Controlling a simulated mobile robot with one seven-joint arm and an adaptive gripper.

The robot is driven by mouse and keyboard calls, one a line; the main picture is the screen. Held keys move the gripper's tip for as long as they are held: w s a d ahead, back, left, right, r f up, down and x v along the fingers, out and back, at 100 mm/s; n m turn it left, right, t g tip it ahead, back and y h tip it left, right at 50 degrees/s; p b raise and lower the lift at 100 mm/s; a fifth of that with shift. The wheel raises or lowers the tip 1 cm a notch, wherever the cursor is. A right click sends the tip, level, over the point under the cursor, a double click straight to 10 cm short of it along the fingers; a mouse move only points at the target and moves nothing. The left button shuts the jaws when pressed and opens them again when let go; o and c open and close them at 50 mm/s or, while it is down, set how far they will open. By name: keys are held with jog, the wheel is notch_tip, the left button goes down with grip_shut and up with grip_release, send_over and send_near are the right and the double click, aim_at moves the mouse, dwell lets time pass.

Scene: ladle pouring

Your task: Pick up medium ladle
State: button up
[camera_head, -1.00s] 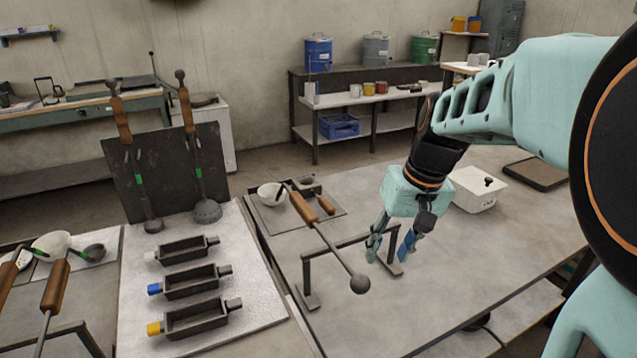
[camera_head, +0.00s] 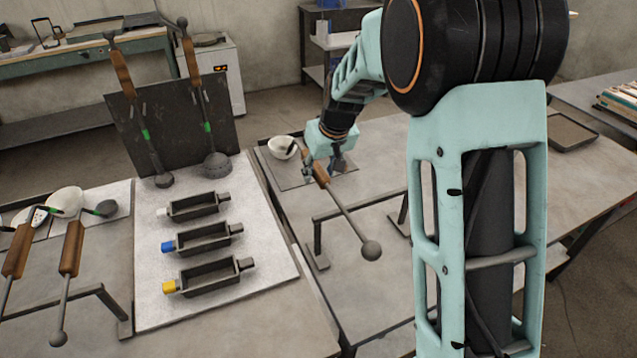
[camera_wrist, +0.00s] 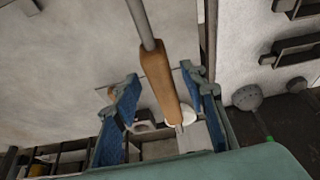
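A ladle (camera_head: 347,216) with a wooden handle and a round dark end rests tilted across a low metal stand (camera_head: 317,244) on the right table. My gripper (camera_head: 322,168) is at its handle end. In the wrist view, the two blue fingers of my gripper (camera_wrist: 166,112) stand apart with the wooden handle (camera_wrist: 161,77) between them in the picture. Gaps show on both sides, so the fingers are not closed on it. Two more ladles (camera_head: 148,143) (camera_head: 211,143) lean on a dark board. Others (camera_head: 67,265) lie at left. I cannot tell by label which is medium.
Three moulds (camera_head: 206,240) with white, blue and yellow ends lie on the pale middle surface. A white bowl (camera_head: 282,147) stands close to my gripper, on the right table (camera_head: 380,300). The stand's bars are near the handle. My arm covers much of the right table.

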jog(key=x, duration=0.5)
jog(key=shift+w+a, duration=0.1)
jog(key=shift+a, duration=0.05)
jog(key=shift+c, duration=0.4)
grip_shut()
jog(key=shift+w+r, duration=0.1)
